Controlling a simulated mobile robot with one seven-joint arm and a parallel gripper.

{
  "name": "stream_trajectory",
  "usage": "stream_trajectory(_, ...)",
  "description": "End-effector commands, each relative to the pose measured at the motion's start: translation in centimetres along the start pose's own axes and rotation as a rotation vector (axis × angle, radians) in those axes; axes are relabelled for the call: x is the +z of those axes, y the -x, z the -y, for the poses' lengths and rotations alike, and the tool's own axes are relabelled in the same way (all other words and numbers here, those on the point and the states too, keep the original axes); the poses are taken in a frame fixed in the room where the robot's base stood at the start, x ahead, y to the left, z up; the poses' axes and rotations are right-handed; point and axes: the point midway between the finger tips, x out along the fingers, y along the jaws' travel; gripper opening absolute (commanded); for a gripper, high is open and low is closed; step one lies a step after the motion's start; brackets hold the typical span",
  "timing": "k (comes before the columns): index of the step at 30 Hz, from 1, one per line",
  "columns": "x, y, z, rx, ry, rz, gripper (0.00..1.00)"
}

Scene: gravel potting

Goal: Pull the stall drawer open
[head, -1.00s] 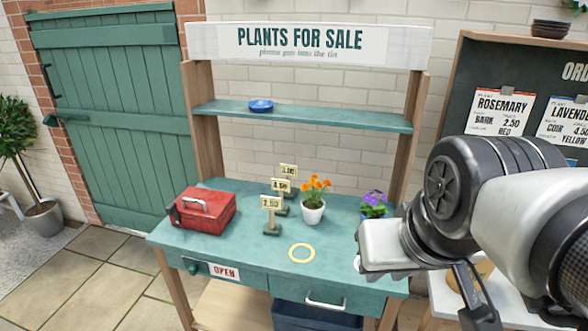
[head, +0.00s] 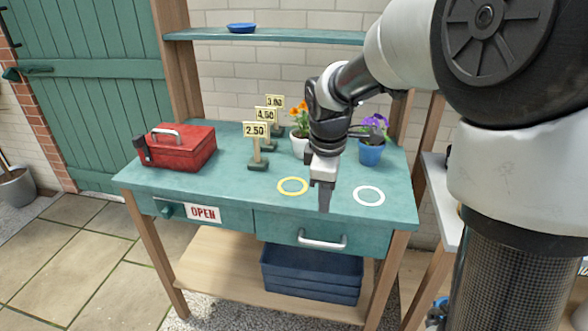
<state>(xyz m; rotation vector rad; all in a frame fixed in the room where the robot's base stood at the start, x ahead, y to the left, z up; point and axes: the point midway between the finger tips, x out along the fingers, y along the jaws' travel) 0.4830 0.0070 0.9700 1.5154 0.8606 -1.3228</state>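The stall drawer (head: 276,229) is a teal front under the right half of the stall's tabletop and looks closed. Its pale metal bar handle (head: 322,240) is bare, with nothing touching it. My gripper (head: 325,198) points down near the front edge of the tabletop, above the handle in the picture. It appears apart from the handle. I see its fingers side-on, so their opening is hidden.
Yellow (head: 292,179) and white (head: 369,188) rings mark the tabletop (head: 215,190). Price signs (head: 257,146), a red box (head: 179,154) and flower pots (head: 371,151) stand behind. A blue crate (head: 312,282) sits on the lower shelf, below the drawer.

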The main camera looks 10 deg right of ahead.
Motion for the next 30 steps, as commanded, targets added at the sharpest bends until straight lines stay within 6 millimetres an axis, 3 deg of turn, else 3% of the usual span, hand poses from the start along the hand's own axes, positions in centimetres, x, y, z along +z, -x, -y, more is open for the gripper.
stream_trajectory(8, -0.2, -3.5, -0.1, -0.009, 0.025, -0.003, 0.22)
stream_trajectory(24, -0.2, -15.1, 0.1, -0.009, 0.023, -0.002, 0.22)
stream_trajectory(30, -0.3, -17.4, 0.0, -0.007, 0.023, -0.003, 0.22)
